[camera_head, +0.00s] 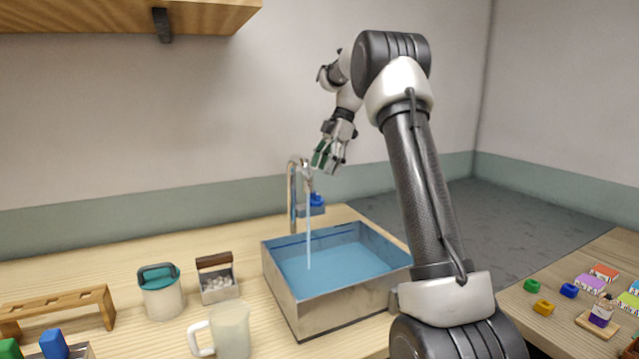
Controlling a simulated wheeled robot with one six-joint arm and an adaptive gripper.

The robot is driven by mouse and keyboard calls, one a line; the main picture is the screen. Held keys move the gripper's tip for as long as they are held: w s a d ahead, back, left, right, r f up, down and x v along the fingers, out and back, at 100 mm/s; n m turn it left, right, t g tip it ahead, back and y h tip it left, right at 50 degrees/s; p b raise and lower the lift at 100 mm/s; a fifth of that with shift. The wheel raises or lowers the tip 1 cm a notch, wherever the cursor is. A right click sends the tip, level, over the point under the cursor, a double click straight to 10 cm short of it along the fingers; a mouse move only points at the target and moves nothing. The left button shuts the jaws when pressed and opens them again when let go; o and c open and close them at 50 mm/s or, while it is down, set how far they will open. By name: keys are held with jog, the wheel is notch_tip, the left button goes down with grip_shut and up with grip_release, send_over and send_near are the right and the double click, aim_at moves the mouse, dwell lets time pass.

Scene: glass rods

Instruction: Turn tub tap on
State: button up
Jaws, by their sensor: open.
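The chrome tap (292,195) rises behind the metal tub (325,310) on the wooden counter. A thin stream of water (309,235) falls from its spout into the tub, which holds blue water. A blue tap knob (317,200) shows beside the stream. My gripper (326,168) is open and empty, in the air above the knob and a little to its right. It looks apart from the tap, though the depth between them is hard to tell.
A white mug (232,330), a teal-lidded jar (161,298), a small caddy (217,288) and a wooden rack (55,302) stand left of the tub. A shelf (120,16) hangs at upper left. A second table (560,325) at right holds small coloured items.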

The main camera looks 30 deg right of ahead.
jog(key=v, duration=0.4)
jog(key=shift+r, duration=0.1)
dwell(0.3)
jog(key=s+d+f+m+h, duration=0.15)
jog(key=s+f+m, duration=0.5)
jog(key=m, duration=0.65)
jog(key=s+a+m+t+h, duration=0.1)
jog(key=s+a, duration=0.2)
jog(key=s, duration=0.8)
jog(key=s+a+m+t+h, duration=0.1)
jog(key=s+a+m+t, duration=0.1)
jog(key=s, duration=0.8)
jog(key=s+a+m+t+h, duration=0.1)
jog(key=s+a+m, duration=0.1)
jog(key=s, duration=0.9)
jog(key=shift+s+a+r, duration=0.35)
jog(key=shift+a, duration=0.5)
